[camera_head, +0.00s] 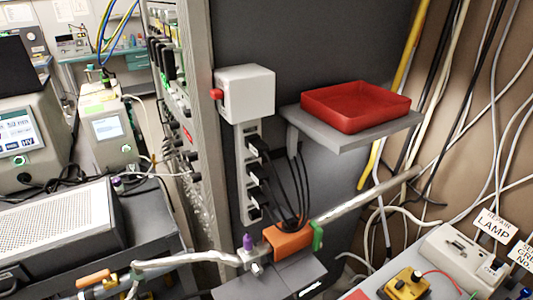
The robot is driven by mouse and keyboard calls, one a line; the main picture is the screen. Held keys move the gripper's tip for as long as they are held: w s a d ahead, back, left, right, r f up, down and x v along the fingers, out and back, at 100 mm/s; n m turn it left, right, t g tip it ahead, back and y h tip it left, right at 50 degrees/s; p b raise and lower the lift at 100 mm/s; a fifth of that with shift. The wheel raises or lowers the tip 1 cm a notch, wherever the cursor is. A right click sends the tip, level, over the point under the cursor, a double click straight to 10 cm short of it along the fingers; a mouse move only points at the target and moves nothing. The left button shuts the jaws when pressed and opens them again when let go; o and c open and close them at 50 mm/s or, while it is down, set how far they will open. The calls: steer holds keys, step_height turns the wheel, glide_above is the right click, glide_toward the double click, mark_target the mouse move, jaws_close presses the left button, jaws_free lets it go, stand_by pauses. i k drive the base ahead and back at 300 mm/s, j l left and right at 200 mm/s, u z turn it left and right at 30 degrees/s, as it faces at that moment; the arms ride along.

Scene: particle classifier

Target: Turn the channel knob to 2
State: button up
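I cannot pick out a knob clearly marked as the channel knob. A small yellow box with a dark knob (404,284) sits at the bottom right, and its markings are too small to read. A red knob (216,94) sticks out of the left side of a white box (246,92) on the dark cabinet. At the left, an instrument with a screen (16,135) has small controls below the screen. I do not see my gripper in this view.
A red tray (355,107) rests on a grey shelf. Metal pipes meet an orange block (287,242) in front. Loose cables hang at the right.

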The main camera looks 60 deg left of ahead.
mark_target(183, 154)
steer(key=k+l+u, duration=0.1)
steer(key=u, duration=0.95)
steer(key=i+u, duration=0.15)
steer(key=u, duration=1.5)
steer(key=i+j+z, duration=0.3)
steer(key=i+j, duration=0.65)
steer(key=i, duration=0.05)
